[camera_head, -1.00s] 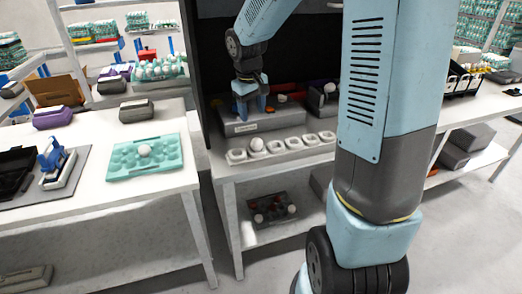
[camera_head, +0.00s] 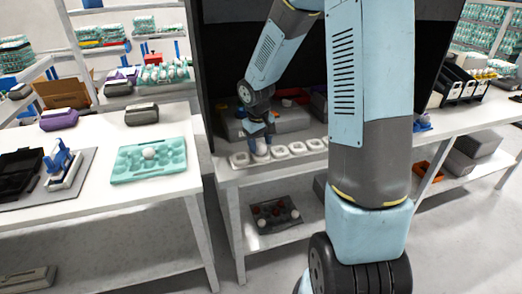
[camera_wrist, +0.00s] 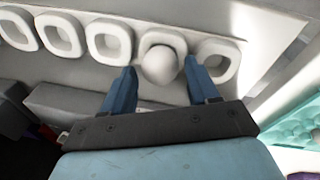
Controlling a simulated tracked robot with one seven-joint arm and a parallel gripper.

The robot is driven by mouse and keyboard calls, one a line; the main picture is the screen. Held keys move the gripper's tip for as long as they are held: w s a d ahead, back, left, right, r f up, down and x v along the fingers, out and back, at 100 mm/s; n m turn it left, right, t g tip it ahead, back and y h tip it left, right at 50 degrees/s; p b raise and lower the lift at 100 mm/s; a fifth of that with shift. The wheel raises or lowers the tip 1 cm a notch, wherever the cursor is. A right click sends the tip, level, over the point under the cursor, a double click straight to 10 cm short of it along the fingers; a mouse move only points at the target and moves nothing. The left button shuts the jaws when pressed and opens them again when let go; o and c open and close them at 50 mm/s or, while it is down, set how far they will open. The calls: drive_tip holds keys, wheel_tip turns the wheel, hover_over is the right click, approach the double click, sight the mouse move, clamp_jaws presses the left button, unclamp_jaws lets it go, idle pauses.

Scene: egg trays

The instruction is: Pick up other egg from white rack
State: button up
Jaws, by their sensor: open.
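A white egg (camera_wrist: 160,65) sits in one cup of the white rack (camera_wrist: 108,40), second from the rack's end in the wrist view. My gripper (camera_wrist: 160,82) is open, with one blue finger on each side of the egg. I cannot tell whether the fingers touch it. In the head view my gripper (camera_head: 260,146) is low over the left part of the white rack (camera_head: 296,148), and the egg (camera_head: 261,148) shows between its fingers. The other rack cups in view look empty.
A teal egg tray (camera_head: 130,172) with one white egg (camera_head: 149,153) lies on the left table. A grey box (camera_head: 290,120) stands behind the rack. A dark tray (camera_head: 262,222) with several red and white balls lies on the lower shelf.

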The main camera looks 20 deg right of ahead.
drive_tip(key=shift+w+d+f, duration=0.1)
drive_tip(key=shift+f, duration=0.8)
drive_tip(key=c, duration=0.4)
drive_tip(key=shift+r, duration=0.1)
